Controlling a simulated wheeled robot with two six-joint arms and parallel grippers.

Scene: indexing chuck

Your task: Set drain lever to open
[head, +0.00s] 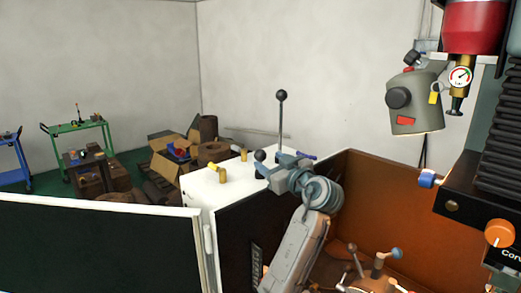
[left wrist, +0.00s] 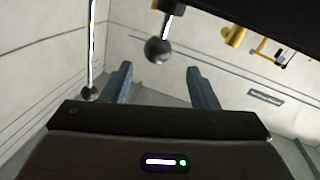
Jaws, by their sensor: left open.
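No label for the drain lever is readable. My left gripper (head: 270,166) is over the right part of the white cabinet top, its jaws apart and empty. A short lever with a black ball knob (head: 260,155) stands just by its fingertips. In the left wrist view, that knob (left wrist: 158,50) appears between and just past the open fingers (left wrist: 159,70); I see no contact. A tall rod with a black ball (head: 281,95) rises behind the gripper; its ball also shows left of the fingers in the wrist view (left wrist: 90,93). My right gripper is out of view.
Two brass-yellow fittings (head: 218,174) stand on the white cabinet (head: 195,191), left of the gripper. Dark enclosure panels (head: 95,240) stand in front. A machine head with gauge (head: 460,76) hangs at right. Levers (head: 378,268) show at the lower right. Boxes (head: 178,160) lie behind.

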